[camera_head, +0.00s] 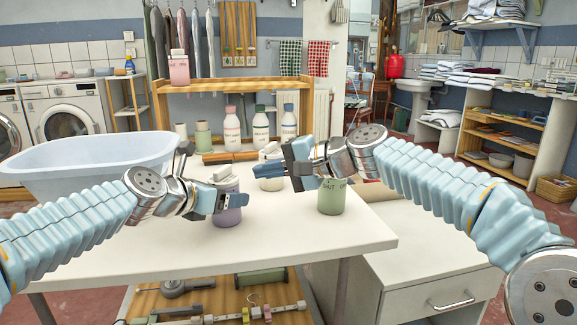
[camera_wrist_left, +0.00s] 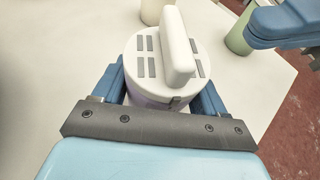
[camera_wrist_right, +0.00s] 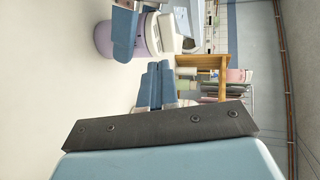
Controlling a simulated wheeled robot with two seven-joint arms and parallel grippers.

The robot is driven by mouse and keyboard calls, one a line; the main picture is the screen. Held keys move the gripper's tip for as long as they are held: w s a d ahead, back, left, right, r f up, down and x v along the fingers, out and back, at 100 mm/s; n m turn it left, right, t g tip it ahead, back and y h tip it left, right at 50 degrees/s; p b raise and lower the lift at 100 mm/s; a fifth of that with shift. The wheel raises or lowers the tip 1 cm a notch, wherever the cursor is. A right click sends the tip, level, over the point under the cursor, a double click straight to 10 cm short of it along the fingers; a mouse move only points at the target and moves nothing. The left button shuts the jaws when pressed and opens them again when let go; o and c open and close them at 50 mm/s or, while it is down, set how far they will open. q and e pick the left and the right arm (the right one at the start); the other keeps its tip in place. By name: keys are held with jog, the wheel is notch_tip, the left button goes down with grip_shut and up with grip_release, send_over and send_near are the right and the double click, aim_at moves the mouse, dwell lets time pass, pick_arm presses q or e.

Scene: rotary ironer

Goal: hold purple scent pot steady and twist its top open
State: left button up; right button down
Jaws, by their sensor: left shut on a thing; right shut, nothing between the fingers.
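The purple scent pot (camera_head: 228,212) stands upright on the white table in the head view. Its round white top (camera_wrist_left: 146,45), with a raised bar handle and grey slots, sits on it in the left wrist view. My left gripper (camera_head: 224,198) is shut on the pot, one blue finger on each side below the top. My right gripper (camera_head: 268,171) is shut and empty, to the right of the pot and apart from it. Its closed fingers (camera_wrist_right: 152,86) show in the right wrist view, with the purple pot (camera_wrist_right: 103,38) beyond.
A green pot (camera_head: 331,198) stands under my right wrist. A cream pot (camera_head: 271,184) is partly hidden behind my right gripper. A pale blue basin (camera_head: 80,160) fills the table's left. Bottles (camera_head: 231,130) stand near the wooden shelf (camera_head: 235,84). The table's front is clear.

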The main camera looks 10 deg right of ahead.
aim_at(231, 169)
jog(key=x, duration=0.3)
jog(key=r+x, duration=0.1)
jog(key=x, duration=0.1)
jog(key=shift+w+a, duration=0.15)
jog(key=shift+a, duration=0.1)
jog(key=shift+w+n+g+y, duration=0.3)
jog(key=shift+n+g, duration=0.4)
jog(key=shift+g, duration=0.1)
jog(key=shift+w+n+g+y, duration=0.5)
jog(key=shift+n+g, duration=0.4)
jog(key=shift+g, duration=0.1)
jog(key=shift+w+a, duration=0.45)
jog(key=shift+w, duration=0.25)
jog(key=shift+w+a, duration=0.4)
jog(key=shift+w, duration=0.25)
jog(key=shift+w+a, duration=0.15)
jog(key=shift+a, duration=0.05)
dwell(0.5)
